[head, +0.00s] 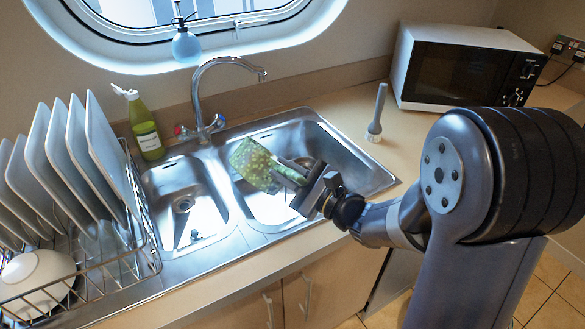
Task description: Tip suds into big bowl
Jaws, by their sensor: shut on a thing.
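My gripper (289,173) reaches in from the right over the big bowl (275,207) of the steel double sink. It is shut on a green, pale-speckled container (253,164), which looks tilted above the big bowl. I cannot see into the container, and no suds can be made out in it. The big bowl is the right-hand, larger basin; its visible floor looks bare, and the container and gripper hide part of it. The small bowl (184,207) to the left has a drain and looks empty.
A chrome tap (197,95) arches behind the bowls. A plate rack (112,268) with plates, glasses and a white bowl stands left. A green bottle (146,128) is behind the small bowl. A brush (377,115) and microwave (465,68) stand on the right counter.

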